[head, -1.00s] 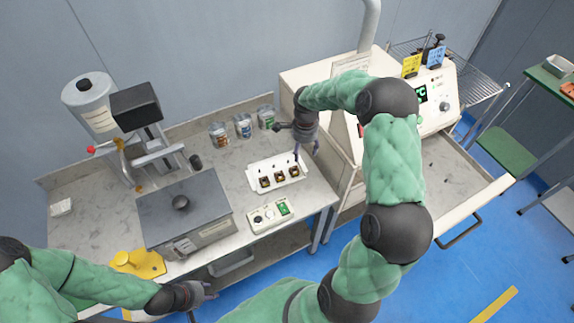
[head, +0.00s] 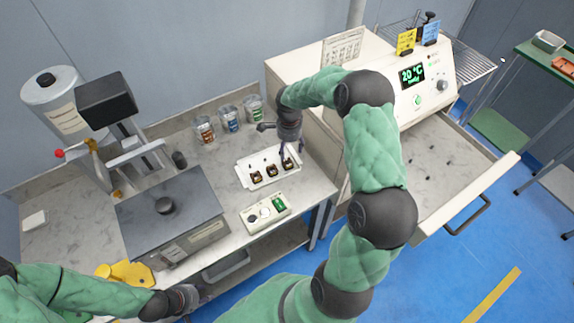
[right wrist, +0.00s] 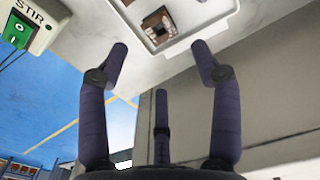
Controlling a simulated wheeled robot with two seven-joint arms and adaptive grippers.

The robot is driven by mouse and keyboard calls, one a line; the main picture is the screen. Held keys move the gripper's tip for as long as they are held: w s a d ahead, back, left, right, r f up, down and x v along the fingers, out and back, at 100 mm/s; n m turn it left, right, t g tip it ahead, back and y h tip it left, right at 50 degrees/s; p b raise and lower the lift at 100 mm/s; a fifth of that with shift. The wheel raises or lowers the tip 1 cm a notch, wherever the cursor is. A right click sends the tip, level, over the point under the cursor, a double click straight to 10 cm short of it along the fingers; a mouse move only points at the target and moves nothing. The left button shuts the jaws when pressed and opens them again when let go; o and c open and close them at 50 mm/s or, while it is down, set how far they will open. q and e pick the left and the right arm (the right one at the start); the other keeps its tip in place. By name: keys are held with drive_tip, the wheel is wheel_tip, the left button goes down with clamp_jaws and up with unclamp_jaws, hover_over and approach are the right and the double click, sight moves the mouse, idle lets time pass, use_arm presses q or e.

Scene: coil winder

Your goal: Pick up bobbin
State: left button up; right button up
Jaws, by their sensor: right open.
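Three small dark bobbins with copper-coloured centres stand in a row in a white tray (head: 245,181) on the bench: the left bobbin (head: 256,178), the middle bobbin (head: 272,171) and the right bobbin (head: 288,164). My right gripper (head: 287,156) is open over the tray's right end, close to the right bobbin. In the right wrist view one bobbin (right wrist: 158,24) shows in the tray beyond the open, empty fingers (right wrist: 160,62), roughly centred between them. My left gripper (head: 196,296) hangs in front of the bench's front edge; its finger opening is unclear.
A stirrer control box (head: 265,214) lies in front of the tray. Several cans (head: 230,118) stand behind it. A hotplate-like block (head: 170,215) and winder stand left. An oven (head: 415,85) showing 20 °C, with an open drawer (head: 455,165), stands right.

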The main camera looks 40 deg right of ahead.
sight(287, 164)
wheel_tip(287, 164, down, 3)
drive_tip(key=shift+f, duration=0.2)
drive_tip(key=f+b, duration=0.1)
drive_tip(key=f, duration=0.4)
drive_tip(key=shift+w+a+b, duration=0.2)
drive_tip(key=shift+b, duration=0.2)
drive_tip(key=c, duration=1)
